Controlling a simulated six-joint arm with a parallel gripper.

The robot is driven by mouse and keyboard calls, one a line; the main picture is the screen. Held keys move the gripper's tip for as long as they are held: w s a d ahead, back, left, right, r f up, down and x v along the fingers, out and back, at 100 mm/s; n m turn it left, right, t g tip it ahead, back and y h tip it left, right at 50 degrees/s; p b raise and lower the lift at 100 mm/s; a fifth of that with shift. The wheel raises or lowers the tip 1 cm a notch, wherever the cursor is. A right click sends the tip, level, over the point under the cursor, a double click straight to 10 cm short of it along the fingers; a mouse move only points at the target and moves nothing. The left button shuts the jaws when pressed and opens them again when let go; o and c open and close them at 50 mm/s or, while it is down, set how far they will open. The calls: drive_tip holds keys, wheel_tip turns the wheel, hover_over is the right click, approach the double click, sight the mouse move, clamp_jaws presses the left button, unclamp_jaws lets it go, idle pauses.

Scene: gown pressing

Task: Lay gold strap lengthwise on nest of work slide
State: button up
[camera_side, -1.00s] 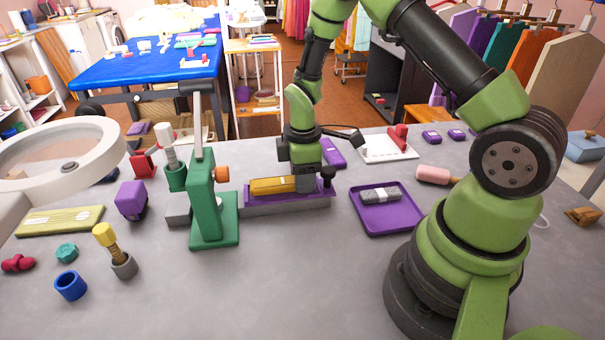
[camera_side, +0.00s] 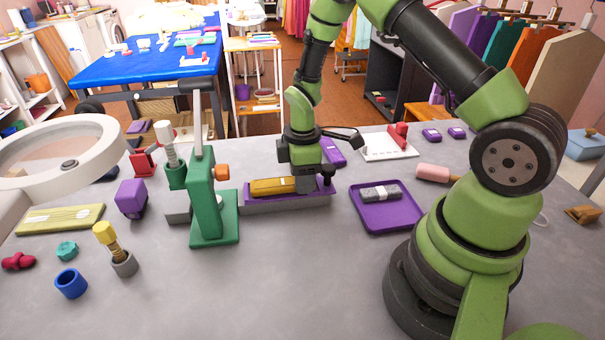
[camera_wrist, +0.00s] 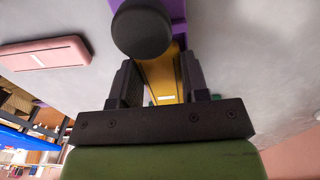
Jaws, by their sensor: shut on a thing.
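The gold strap (camera_side: 272,186) lies lengthwise along the purple nest of the work slide (camera_side: 288,206), which has a grey base. My gripper (camera_side: 305,184) points down over the slide's right part and is shut on the strap's right end. In the wrist view the strap (camera_wrist: 162,75) runs between my two dark fingers, with a small white label on it. A dark round knob (camera_wrist: 141,28) stands close beside the fingers. Whether the strap rests fully on the nest floor is hard to tell.
A green press (camera_side: 208,200) stands just left of the slide. A purple tray (camera_side: 384,217) with a dark grey block lies to the right. A pink-handled roller (camera_side: 433,173) and a white board (camera_side: 388,147) are behind it. The front middle of the table is clear.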

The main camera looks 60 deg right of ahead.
drive_tip(key=shift+d+f, duration=0.1)
drive_tip(key=shift+f, duration=0.4)
idle(0.4)
drive_tip(key=o, duration=0.8)
drive_tip(key=shift+o, duration=1)
wheel_tip(320, 180, up, 10)
drive_tip(key=shift+r, duration=0.15)
drive_tip(key=s+a+r+m+t+y, duration=0.1)
drive_tip(key=s+a+r+m+t, duration=0.2)
drive_tip(key=s+r+m, duration=0.3)
drive_tip(key=s+a+r+m+t+y, duration=0.1)
drive_tip(key=s+a+r+m+t, duration=0.3)
drive_tip(key=s+r, duration=0.6)
drive_tip(key=a+r+m, duration=0.2)
drive_tip(key=m, duration=0.1)
drive_tip(key=shift+a, duration=0.2)
